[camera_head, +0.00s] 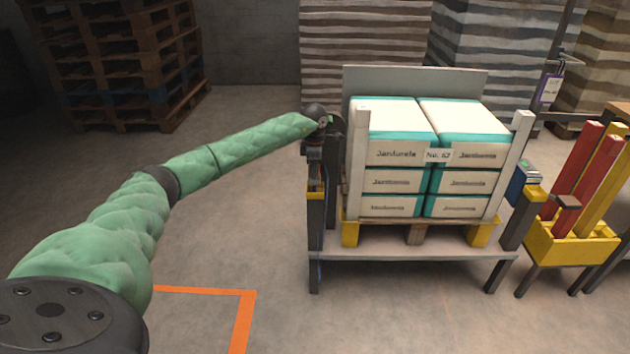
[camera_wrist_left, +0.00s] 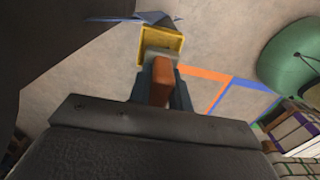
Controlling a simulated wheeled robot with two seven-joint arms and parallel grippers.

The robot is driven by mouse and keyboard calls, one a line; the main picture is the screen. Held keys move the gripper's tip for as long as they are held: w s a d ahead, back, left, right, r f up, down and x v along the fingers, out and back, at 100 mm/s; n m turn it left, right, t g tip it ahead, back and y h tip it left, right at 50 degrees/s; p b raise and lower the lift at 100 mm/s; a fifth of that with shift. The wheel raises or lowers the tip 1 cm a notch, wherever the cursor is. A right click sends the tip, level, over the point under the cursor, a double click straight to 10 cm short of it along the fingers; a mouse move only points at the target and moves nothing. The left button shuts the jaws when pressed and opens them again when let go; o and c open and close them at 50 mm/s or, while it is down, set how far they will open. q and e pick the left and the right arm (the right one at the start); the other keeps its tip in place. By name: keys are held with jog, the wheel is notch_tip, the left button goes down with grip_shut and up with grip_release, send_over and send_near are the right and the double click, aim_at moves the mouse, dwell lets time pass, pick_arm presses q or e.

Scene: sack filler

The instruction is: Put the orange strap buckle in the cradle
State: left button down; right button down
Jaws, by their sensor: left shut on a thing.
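My left gripper (camera_head: 316,172) points down at the left front corner of the sack stand. In the left wrist view its dark fingers (camera_wrist_left: 160,90) are shut on the orange strap buckle (camera_wrist_left: 162,80), a small orange-brown block. The yellow cradle (camera_wrist_left: 147,46) shows just past the buckle in that view, with a pale grey part at its near side. In the head view the gripper hides most of the buckle and the cradle on the left post. I cannot tell whether the buckle touches the cradle. My right gripper is not in view.
Stacked white and teal sacks (camera_head: 395,155) stand on a pallet between pale posts, right beside my left gripper. A right post holds a blue thing (camera_head: 525,173) by a yellow holder. A yellow bin (camera_head: 570,245) with red and yellow bars stands farther right.

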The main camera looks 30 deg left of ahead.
pick_arm(q)
jog(key=shift+w+d+f, duration=0.1)
jog(key=shift+w+f, duration=0.05)
jog(key=shift+f, duration=1.05)
jog(key=shift+w+f, duration=0.1)
jog(key=shift+f, duration=1.1)
jog(key=c, duration=1.3)
grip_release()
